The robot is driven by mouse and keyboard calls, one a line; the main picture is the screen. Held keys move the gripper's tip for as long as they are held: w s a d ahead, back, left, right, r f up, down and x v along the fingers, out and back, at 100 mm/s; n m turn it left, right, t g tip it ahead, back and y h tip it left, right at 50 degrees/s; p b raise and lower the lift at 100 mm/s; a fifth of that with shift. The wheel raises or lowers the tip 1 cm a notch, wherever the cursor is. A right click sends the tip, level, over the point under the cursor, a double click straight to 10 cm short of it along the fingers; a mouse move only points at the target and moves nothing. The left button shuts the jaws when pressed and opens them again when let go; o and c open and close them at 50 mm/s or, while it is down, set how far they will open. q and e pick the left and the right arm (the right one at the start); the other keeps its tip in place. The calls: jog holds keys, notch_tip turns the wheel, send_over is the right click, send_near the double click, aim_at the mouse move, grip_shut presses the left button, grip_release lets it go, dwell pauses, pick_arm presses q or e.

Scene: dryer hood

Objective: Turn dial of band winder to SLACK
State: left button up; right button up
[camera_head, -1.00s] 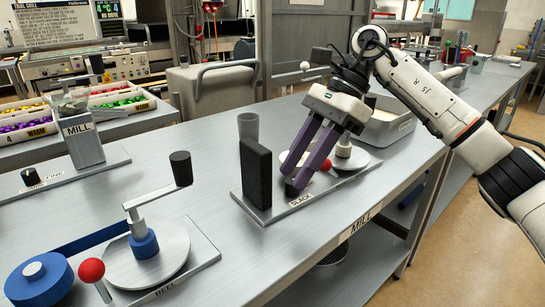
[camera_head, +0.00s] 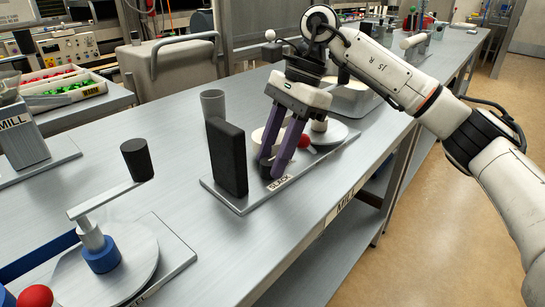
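The dial is a small dark knob (camera_head: 265,168) low on a grey base plate (camera_head: 238,205), beside a label reading SLACK (camera_head: 280,184). Which way the dial points is hidden by the fingers. My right gripper (camera_head: 272,166) reaches down with its two purple fingers parted at the dial. Whether both fingers touch it cannot be seen. A tall black block (camera_head: 227,157) stands on the same plate, left of the fingers. A pale disc (camera_head: 335,137) and a red ball (camera_head: 304,141) are behind them. My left gripper is not in view.
A crank with a black handle (camera_head: 137,159) rises from a round reel (camera_head: 130,265) at front left. Another red ball (camera_head: 35,297) is beside it. A grey cup (camera_head: 213,103) stands behind the black block. A grey tray (camera_head: 372,98) is behind the gripper.

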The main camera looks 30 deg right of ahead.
jog(key=shift+a+f, duration=0.1)
jog(key=shift+f, duration=0.05)
jog(key=shift+c, duration=0.4)
jog(key=c, duration=0.7)
